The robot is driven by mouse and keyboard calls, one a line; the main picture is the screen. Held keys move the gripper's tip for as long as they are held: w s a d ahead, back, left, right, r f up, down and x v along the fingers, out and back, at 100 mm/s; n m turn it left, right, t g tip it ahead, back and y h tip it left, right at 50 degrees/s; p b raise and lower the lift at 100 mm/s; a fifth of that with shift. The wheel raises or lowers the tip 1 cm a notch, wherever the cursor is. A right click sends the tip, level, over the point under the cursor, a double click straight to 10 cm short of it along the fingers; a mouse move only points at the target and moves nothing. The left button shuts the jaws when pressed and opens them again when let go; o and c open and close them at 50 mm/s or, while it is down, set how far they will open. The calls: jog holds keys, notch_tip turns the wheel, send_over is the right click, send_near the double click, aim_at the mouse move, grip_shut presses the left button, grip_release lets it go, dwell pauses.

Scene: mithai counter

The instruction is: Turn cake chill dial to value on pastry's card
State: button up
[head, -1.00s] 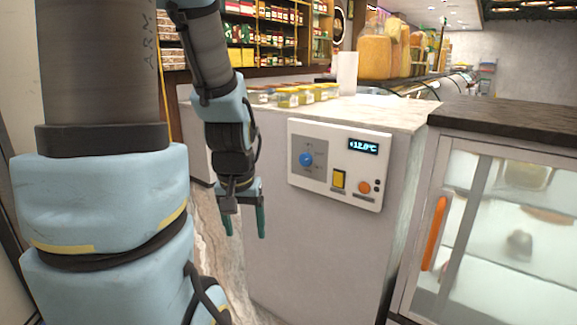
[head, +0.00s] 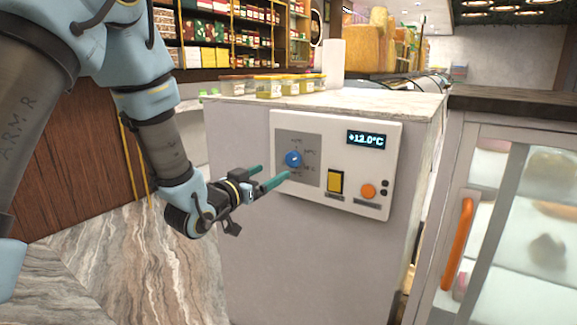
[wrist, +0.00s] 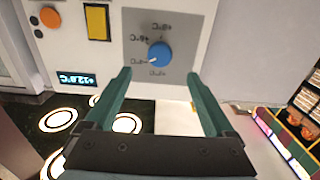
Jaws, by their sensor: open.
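The blue dial (head: 293,159) sits on a grey plate on the white control panel (head: 274,190), with small temperature marks around it. The display (head: 368,139) above right reads about +12.0°C. My gripper (head: 273,175) is open and empty, with its green fingertips just left of and slightly below the dial. In the wrist view the dial (wrist: 160,55) lies ahead of and between the open fingers, apart from them, and its white pointer aims at a mark to the lower left. That view appears upside down. No pastry card can be made out.
A yellow switch (head: 335,181) and an orange button (head: 368,191) are right of the dial. A glass display case (head: 500,230) with an orange handle (head: 458,243) is at right. The floor at left is clear.

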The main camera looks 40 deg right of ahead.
aim_at(291, 162)
jog(key=p+x, duration=0.2)
jog(key=x, duration=0.8)
jog(key=shift+p, duration=0.35)
jog(key=shift+c, duration=0.3)
jog(key=c, duration=1.3)
